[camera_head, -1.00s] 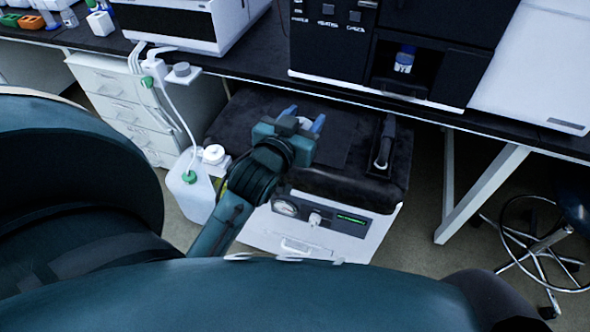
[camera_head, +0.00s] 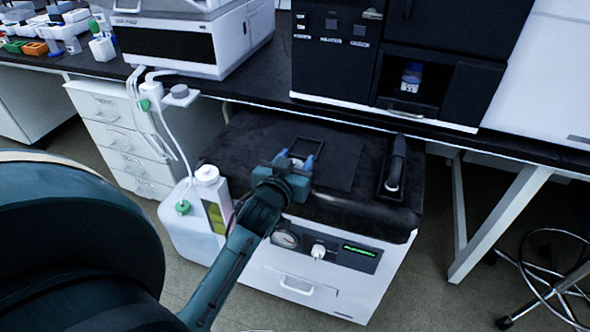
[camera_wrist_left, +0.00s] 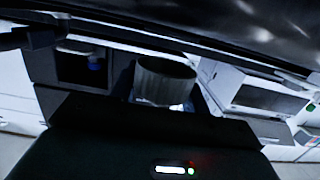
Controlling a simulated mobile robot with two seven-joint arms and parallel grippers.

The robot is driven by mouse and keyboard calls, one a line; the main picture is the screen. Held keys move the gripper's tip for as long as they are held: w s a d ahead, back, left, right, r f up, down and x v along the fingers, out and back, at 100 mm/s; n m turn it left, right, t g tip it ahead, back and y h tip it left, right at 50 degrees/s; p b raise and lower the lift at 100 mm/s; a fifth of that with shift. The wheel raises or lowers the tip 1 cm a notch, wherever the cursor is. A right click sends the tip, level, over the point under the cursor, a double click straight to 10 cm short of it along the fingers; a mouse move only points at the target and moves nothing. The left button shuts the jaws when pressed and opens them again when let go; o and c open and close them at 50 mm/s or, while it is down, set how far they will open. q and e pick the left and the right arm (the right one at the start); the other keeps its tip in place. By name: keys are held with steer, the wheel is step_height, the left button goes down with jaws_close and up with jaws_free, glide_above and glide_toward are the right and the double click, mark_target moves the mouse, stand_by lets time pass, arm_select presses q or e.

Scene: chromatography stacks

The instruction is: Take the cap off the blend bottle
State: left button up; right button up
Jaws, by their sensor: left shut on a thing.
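My left gripper (camera_head: 295,162) is over the black top of the low white unit, its blue fingers closed on a small pale round piece. In the left wrist view a grey ribbed, cap-like cylinder (camera_wrist_left: 165,80) sits at the gripper, with something pale just under it. I cannot tell whether a bottle is joined below it. A bottle with a white cap (camera_head: 207,174) and a yellow-green label stands left of the unit. A small blue-and-white bottle (camera_head: 411,77) stands in the black instrument's recess. Which one is the blend bottle is unclear. My right gripper is out of view.
The low white unit (camera_head: 305,265) has a dark padded top with a thin black frame (camera_head: 322,143) and a black holder (camera_head: 392,170). A white jug with a green cap (camera_head: 184,207) stands on its left. The bench edge (camera_head: 250,88) runs behind.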

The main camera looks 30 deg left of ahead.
arm_select(q)
steer(key=shift+f, duration=0.9)
steer(key=shift+f, duration=0.1)
steer(key=shift+f+b, duration=0.3)
steer(key=shift+f, duration=0.1)
steer(key=o, duration=1.1)
steer(key=shift+r, duration=0.1)
